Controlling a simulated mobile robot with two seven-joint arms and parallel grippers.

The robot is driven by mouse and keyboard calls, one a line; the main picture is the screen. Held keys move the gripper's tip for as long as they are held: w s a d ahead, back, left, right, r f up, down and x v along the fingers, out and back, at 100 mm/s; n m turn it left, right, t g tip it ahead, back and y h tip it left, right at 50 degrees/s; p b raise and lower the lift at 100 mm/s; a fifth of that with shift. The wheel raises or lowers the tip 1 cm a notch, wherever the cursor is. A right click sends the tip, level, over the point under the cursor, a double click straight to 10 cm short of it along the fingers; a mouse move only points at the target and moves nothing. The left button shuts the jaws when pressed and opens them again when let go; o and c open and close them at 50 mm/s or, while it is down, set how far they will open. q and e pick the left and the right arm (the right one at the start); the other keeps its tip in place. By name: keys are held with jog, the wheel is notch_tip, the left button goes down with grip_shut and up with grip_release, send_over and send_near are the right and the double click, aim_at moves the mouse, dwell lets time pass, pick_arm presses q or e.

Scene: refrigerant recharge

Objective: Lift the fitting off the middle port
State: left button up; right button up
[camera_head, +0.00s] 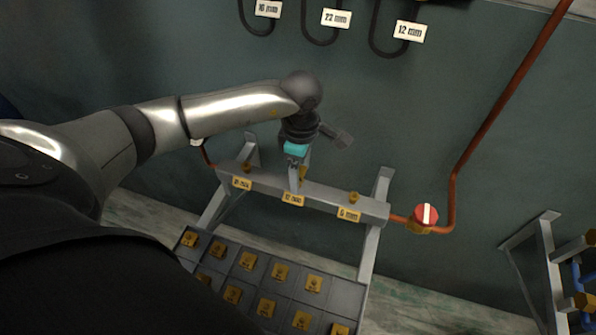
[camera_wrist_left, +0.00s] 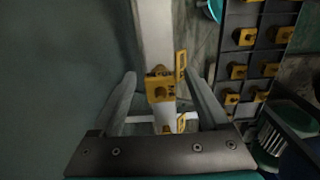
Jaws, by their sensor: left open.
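A pale manifold bar (camera_head: 325,197) on angled legs carries three ports with yellow labels. The middle port's label (camera_head: 293,199) is in view; the brass fitting above it (camera_head: 303,173) is mostly hidden behind my left gripper (camera_head: 296,182). My left gripper points down over the middle port. In the left wrist view its two fingers stand apart, with a brass fitting (camera_wrist_left: 160,88) between them and gaps visible on both sides. Small brass fittings also sit on the left port (camera_head: 247,168) and the right port (camera_head: 353,197). My right gripper is not in view.
A grey tray (camera_head: 345,297) with several brass pieces in compartments lies below the bar. Labelled dark hoses (camera_head: 376,35) hang on the wall above. A rack (camera_head: 545,265) stands at right.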

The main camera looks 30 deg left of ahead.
pick_arm(q)
jog(key=shift+c, duration=0.3)
grip_shut()
dwell(0.3)
